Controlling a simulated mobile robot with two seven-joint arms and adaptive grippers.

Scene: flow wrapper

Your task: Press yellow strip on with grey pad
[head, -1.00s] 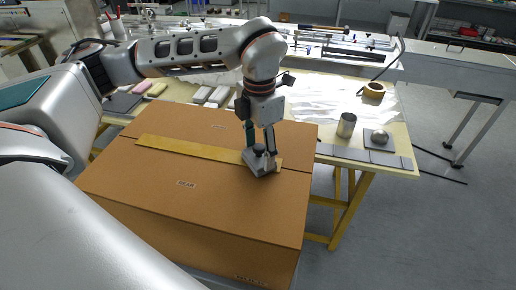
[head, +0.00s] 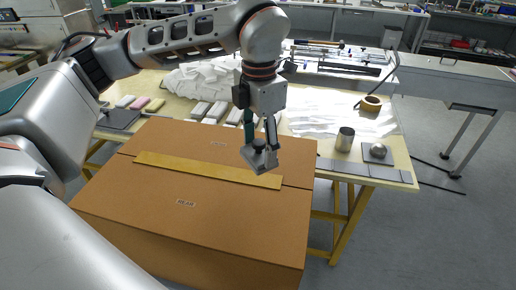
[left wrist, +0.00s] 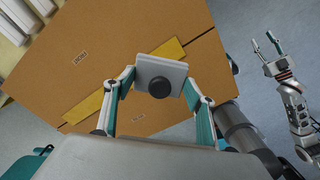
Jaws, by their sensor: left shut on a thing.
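The yellow strip (head: 200,169) lies flat along the lid seam of the brown cardboard box (head: 230,225), and its right end is uncovered. The pad is tilted and appears held above the strip's right end, apart from the box. In the left wrist view, the pad (left wrist: 153,76) hides part of the strip (left wrist: 90,105). My right gripper (left wrist: 265,42) shows only in the left wrist view, off beside the box, with its fingers apart and empty.
Grey floor is free at the right.

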